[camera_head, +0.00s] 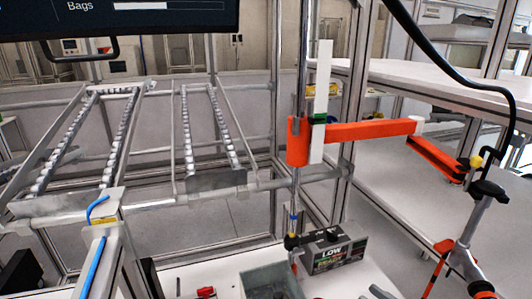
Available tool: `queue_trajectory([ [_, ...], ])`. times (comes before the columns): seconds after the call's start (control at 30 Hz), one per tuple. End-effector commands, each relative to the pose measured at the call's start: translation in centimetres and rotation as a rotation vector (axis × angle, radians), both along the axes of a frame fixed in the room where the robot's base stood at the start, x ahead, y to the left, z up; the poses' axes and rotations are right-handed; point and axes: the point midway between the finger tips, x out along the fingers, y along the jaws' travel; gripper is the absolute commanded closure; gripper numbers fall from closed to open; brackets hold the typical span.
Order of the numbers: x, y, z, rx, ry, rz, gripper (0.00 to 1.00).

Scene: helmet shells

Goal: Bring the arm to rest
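My gripper is not in this view, and I cannot make out any part of my arm with certainty. Whether the gripper is open or shut, and what it may hold, is hidden. No helmet shell can be made out.
An orange jointed arm (365,131) on a post reaches right over the worktable (222,281). A box marked LOW (340,254) and a grey bin (268,281) stand on the table. Empty roller rails (120,138) lie left. A black-handled stand (472,225) rises at right; white shelves (455,85) lie behind.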

Motion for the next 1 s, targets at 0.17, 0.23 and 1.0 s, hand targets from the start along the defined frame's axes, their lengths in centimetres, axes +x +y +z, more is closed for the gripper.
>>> queue_trajectory([
  [0.17, 0.5, -0.7, 0.6, 0.089, 0.039, -0.033, 0.68],
  [0.23, 0.8, -1.1, 1.4, 0.139, 0.045, -0.050, 0.68],
  [1.0, -10.1, -2.9, 10.8, 1.535, 0.253, -0.053, 0.68],
])
